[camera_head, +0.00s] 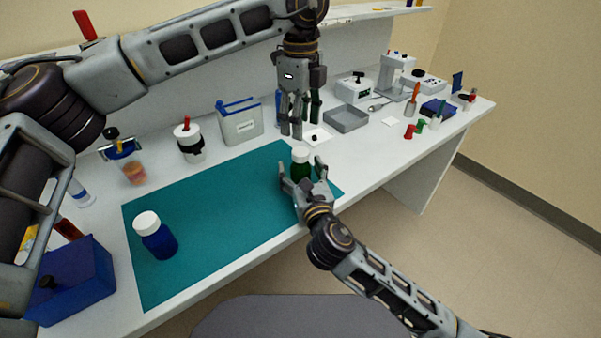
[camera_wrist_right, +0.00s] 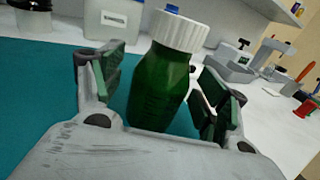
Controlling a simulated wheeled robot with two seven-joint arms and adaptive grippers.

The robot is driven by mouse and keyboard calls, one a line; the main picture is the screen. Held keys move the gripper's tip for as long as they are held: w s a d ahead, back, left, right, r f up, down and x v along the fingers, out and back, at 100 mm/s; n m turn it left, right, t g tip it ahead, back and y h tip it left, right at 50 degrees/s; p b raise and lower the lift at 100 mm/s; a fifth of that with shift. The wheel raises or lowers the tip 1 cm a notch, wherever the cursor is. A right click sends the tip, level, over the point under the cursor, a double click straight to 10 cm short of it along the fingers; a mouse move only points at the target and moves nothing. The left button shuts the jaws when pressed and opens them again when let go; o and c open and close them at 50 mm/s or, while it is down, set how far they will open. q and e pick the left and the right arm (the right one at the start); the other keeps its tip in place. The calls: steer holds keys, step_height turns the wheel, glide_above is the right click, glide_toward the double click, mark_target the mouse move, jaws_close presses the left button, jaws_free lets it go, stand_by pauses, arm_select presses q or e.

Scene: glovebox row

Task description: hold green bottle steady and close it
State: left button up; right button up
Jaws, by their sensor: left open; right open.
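The green bottle (camera_head: 300,168) with a white cap (camera_head: 300,154) stands on the teal mat (camera_head: 215,222) near its right end. In the right wrist view the bottle (camera_wrist_right: 158,92) is between the open fingers, and its ribbed white cap (camera_wrist_right: 180,30) sits on top; I cannot tell how tight it is. My right gripper (camera_head: 304,180) is open around the bottle's near side, with gaps at the fingers. My left gripper (camera_head: 297,128) is open and empty, pointing down above and behind the bottle.
A blue bottle with a white cap (camera_head: 158,240) stands on the mat's left part. A blue box (camera_head: 78,282) is at the front left. A white bin (camera_head: 240,122), a grey tray (camera_head: 346,119) and lab devices line the back. The mat's middle is clear.

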mark_target(301, 151)
steer(key=shift+w, duration=0.25)
jaws_close()
stand_by(0.5)
arm_select(q)
steer(key=shift+f, duration=0.1)
stand_by(0.3)
steer(key=shift+f, duration=3.9)
